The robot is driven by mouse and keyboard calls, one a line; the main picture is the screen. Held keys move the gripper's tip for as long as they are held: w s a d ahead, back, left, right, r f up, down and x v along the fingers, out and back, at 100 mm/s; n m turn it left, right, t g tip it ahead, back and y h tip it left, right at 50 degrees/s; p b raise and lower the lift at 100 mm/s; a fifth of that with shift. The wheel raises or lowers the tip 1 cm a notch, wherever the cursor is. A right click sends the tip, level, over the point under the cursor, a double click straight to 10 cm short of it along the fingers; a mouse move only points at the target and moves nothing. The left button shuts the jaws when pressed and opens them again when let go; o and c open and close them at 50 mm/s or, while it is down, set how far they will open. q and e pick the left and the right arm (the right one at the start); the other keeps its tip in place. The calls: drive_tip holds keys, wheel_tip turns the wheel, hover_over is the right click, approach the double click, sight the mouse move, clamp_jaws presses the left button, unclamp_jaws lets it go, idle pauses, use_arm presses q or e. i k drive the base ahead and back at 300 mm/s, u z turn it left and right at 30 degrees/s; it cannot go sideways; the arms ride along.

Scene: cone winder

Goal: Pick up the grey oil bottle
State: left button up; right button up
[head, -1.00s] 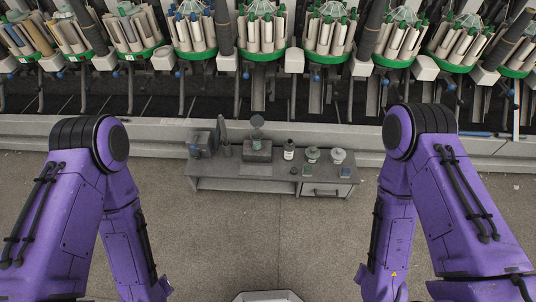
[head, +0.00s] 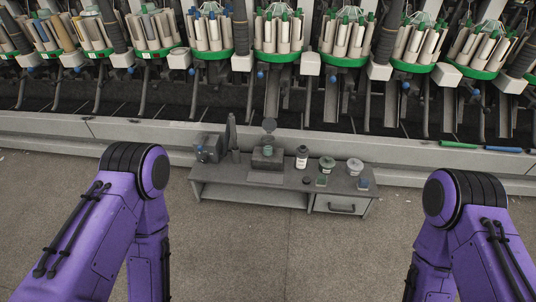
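A small bottle with a pale label and dark cap (head: 302,157) stands upright on the low grey bench, right of its middle. A slender dark grey object with a tall pointed top (head: 233,137) stands at the bench's left part. Both are small, and I cannot tell for sure which is the grey oil bottle. My two purple arms come in at the left and right, well apart from the bench. Neither gripper is in the picture; their hold cannot be seen.
The low grey bench (head: 250,194) also holds a dark box-shaped device (head: 208,148), a block with a round disc (head: 267,157), and two round containers (head: 327,164) (head: 355,166). A long winding machine with green-rimmed bobbin carriers (head: 279,57) stands behind. The floor in front (head: 260,250) is clear.

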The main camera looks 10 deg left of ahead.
sight(303, 152)
drive_tip(key=k, duration=0.55)
drive_tip(key=u, duration=0.65)
drive_tip(key=i, duration=1.7)
drive_tip(key=z, duration=0.2)
